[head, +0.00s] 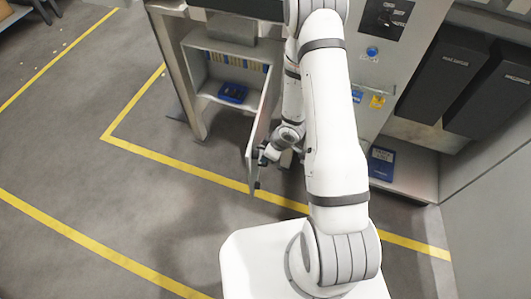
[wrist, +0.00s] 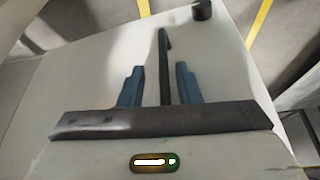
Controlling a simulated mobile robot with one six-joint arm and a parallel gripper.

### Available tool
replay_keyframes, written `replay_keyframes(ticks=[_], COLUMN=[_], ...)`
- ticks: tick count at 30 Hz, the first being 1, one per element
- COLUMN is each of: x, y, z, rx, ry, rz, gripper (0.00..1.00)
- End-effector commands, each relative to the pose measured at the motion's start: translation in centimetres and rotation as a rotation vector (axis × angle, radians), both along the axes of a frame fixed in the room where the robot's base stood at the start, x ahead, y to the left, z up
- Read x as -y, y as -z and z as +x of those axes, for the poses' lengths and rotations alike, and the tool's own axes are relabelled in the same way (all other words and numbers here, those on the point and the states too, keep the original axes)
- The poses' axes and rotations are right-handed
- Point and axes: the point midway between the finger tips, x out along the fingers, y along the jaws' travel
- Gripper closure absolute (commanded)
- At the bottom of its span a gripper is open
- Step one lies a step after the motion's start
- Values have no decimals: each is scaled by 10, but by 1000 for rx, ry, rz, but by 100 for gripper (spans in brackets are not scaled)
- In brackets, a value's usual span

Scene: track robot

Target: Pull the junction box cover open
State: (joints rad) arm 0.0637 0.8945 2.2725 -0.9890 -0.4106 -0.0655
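The junction box cover (head: 262,128) is a light panel that stands swung out from the open box (head: 190,75), seen nearly edge-on in the head view. In the wrist view the pale cover (wrist: 90,75) fills most of the picture, with a dark bar handle (wrist: 164,65) on it. My gripper (wrist: 159,72) has its two blue fingers on either side of the handle, with a visible gap on each side. In the head view my gripper (head: 268,153) is at the cover's right face, partly hidden by my wrist.
Inside the box are a row of coloured terminals (head: 237,62) and a blue device (head: 232,92) on a shelf. Another blue case (head: 381,162) lies on a low shelf at right. Dark bins (head: 445,75) hang at right.

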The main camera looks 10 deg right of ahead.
Motion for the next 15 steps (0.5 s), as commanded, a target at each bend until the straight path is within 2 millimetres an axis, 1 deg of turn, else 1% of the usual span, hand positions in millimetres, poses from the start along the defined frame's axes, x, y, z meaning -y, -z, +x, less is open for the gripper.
replay_keyframes(ticks=[5,7,11,15], x=[0,2,8,16], y=[0,-5,-24,-48], z=[-2,-2,-5,-10], rx=[-3,-3,-1,-1], ry=[-1,-1,-1,0], rz=[-1,-1,-2,-1], gripper=[69,69,69,69])
